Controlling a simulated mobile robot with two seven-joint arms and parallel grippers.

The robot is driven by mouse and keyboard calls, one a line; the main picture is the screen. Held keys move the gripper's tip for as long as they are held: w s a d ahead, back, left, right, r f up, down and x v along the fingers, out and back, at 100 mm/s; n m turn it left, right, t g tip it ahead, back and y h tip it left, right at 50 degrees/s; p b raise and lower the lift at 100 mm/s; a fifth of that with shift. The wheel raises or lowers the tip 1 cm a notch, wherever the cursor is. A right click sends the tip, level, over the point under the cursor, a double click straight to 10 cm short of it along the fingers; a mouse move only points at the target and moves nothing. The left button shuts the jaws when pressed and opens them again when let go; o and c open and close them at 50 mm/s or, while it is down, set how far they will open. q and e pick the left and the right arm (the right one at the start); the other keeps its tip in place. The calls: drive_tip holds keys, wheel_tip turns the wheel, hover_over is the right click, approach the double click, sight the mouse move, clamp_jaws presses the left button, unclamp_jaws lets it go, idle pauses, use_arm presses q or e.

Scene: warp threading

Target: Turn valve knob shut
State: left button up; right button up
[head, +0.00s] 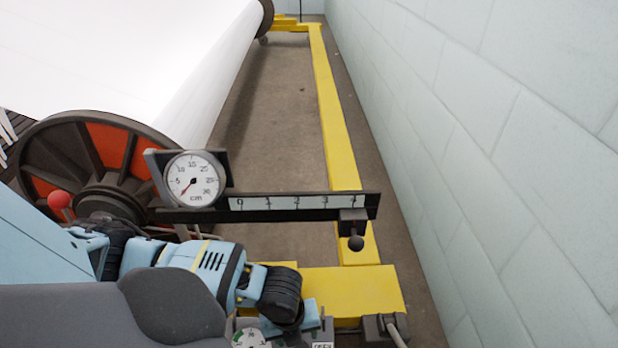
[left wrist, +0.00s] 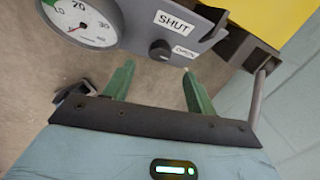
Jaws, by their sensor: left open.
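The valve knob (left wrist: 161,50) is a small dark round knob on a grey panel (left wrist: 138,22) in the left wrist view. A SHUT label (left wrist: 174,23) is above it and an OPEN label (left wrist: 184,52) is to its right. The knob's exact turn angle is too small to read. My left gripper (left wrist: 159,72) is open, its two green fingers apart and empty. The knob shows just beyond and between the fingertips, with no contact visible. In the head view my left arm reaches down over the panel and the knob is hidden. My right gripper is not in view.
A round gauge (left wrist: 85,20) sits left of the knob on the panel. A grey lever (left wrist: 258,92) stands at the right. The head view shows a dial (head: 193,180), a ruled bar (head: 290,203), a yellow frame (head: 335,110), a white roll (head: 130,60) and a wall (head: 490,130).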

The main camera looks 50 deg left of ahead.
sight(301, 347)
use_arm(q)
drive_tip(key=shift+f, duration=0.35)
drive_tip(key=f+b, duration=0.1)
drive_tip(key=f, duration=0.1)
drive_tip(key=f+b, duration=0.1)
drive_tip(key=f, duration=0.1)
drive_tip(key=f+b, duration=0.1)
drive_tip(key=f, duration=0.1)
drive_tip(key=shift+w+d+f+b, duration=0.25)
drive_tip(key=shift+w+f+b, duration=0.05)
drive_tip(key=shift+f+b, duration=0.1)
drive_tip(key=shift+w+f, duration=0.1)
drive_tip(key=shift+f, duration=0.05)
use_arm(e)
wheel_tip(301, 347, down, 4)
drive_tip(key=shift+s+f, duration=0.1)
use_arm(q)
drive_tip(key=c, duration=1)
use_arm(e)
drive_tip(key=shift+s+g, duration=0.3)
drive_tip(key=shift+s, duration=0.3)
